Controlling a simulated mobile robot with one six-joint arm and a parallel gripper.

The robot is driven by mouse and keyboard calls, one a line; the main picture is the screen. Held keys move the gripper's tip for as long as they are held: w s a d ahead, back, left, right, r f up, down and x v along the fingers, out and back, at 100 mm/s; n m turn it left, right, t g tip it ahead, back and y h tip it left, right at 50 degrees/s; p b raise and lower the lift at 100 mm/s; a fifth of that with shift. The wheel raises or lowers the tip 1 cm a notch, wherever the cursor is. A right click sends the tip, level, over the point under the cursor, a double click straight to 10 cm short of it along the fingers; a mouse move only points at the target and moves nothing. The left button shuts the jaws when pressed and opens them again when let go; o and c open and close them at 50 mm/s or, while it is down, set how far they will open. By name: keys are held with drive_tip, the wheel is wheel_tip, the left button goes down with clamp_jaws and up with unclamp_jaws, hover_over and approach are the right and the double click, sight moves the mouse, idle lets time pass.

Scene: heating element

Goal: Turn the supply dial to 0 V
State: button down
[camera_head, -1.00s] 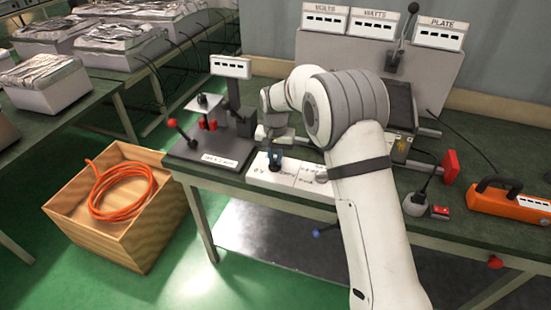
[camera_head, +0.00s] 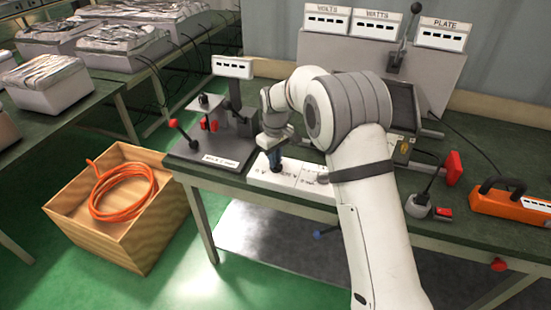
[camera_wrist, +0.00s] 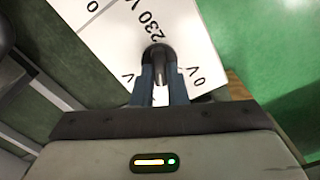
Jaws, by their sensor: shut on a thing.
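The supply dial (camera_wrist: 158,55) is a small black knob on a white panel (camera_head: 300,184) near the front edge of the workbench. In the wrist view the panel (camera_wrist: 100,30) carries printed marks: "230 V" beyond the knob and "0 V" to its right. My gripper (camera_wrist: 160,80) points down at the panel, with its two blue fingers closed on either side of the knob. In the head view my gripper (camera_head: 275,157) stands over the left end of the panel. The knob is mostly hidden there, and I cannot tell which mark it points to.
Left of the panel stands a dark apparatus (camera_head: 215,155) with a red-knobbed lever. Meters labelled volts, watts and plate (camera_head: 375,24) stand behind. An orange device (camera_head: 510,205) and a plug lie to the right. A wooden crate (camera_head: 110,230) with orange hose is on the floor.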

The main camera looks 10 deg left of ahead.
drive_tip(key=n, duration=0.6)
drive_tip(key=shift+a, duration=0.1)
drive_tip(key=n, duration=0.6)
drive_tip(key=shift+s+r, duration=0.1)
drive_tip(key=shift+s, duration=0.05)
drive_tip(key=shift+n, duration=0.3)
drive_tip(key=c, duration=1.4)
unclamp_jaws()
drive_tip(key=shift+c, duration=0.2)
drive_tip(key=shift+r+b, duration=0.4)
drive_tip(key=shift+r, duration=3.4)
